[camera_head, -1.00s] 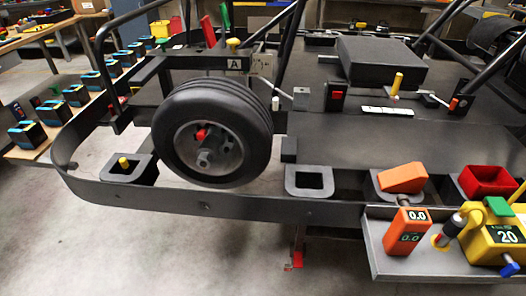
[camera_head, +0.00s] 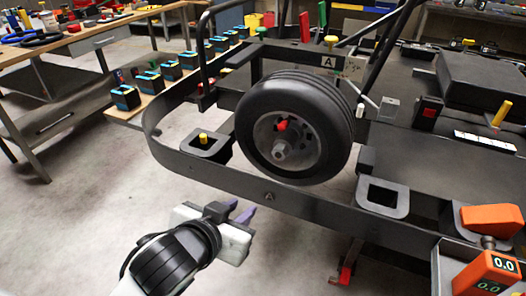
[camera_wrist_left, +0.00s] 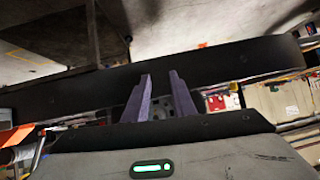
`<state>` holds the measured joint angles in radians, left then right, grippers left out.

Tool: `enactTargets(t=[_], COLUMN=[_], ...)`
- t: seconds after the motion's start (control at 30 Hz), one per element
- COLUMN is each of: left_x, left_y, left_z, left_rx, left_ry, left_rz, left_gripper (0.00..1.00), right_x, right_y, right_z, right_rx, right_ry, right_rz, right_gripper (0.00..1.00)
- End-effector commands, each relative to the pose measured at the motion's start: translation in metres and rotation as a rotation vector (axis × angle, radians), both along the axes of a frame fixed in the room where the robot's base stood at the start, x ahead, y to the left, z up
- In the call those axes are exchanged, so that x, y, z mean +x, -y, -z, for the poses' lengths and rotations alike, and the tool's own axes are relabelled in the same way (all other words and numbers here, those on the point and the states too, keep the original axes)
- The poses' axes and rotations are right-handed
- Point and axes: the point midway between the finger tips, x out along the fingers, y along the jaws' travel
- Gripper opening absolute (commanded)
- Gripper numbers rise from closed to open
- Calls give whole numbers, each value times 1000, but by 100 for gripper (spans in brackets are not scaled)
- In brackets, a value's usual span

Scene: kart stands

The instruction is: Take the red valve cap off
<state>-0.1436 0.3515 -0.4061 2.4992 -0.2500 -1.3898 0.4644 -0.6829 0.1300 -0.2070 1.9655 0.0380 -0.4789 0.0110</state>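The red valve cap (camera_head: 282,125) shows on the hub of the black front wheel (camera_head: 295,92) of the kart, beside the grey hub nut. My left gripper (camera_head: 240,212) is in front of and below the wheel, left of it, outside the kart's black bumper rail (camera_head: 262,194). Its two purple fingers are apart with nothing between them, as the left wrist view also shows (camera_wrist_left: 161,98). The cap cannot be made out clearly in the left wrist view. My right gripper is not in view.
A black holder with a yellow peg (camera_head: 203,138) sits left of the wheel, and an empty square holder (camera_head: 383,197) right of it. An orange gauge (camera_head: 488,272) stands at lower right. A bench (camera_head: 62,92) is at left. The floor before the bumper is clear.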

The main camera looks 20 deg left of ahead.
Motion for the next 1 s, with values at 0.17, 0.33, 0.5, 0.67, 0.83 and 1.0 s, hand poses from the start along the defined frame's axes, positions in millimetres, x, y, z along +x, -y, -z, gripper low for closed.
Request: enactTargets(t=[0.17,0.33,0.5,0.67,0.83,1.0], left_x=[41,51,65,91,121,142], left_y=[18,29,32,32,33,34], left_z=[-87,-128,-132,-129,-124,-119], left_rx=[-42,-80,-88,-85,-85,-87], left_ry=[297,434,458,455,453,451], left_rz=[17,35,39,37,37,38], left_gripper=[24,24,24,24,24,24], right_x=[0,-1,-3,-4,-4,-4], right_y=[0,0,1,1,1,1], right_z=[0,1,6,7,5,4], right_rx=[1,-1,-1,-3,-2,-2], right_ry=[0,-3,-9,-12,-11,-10], right_rz=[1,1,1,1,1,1], right_gripper=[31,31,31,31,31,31])
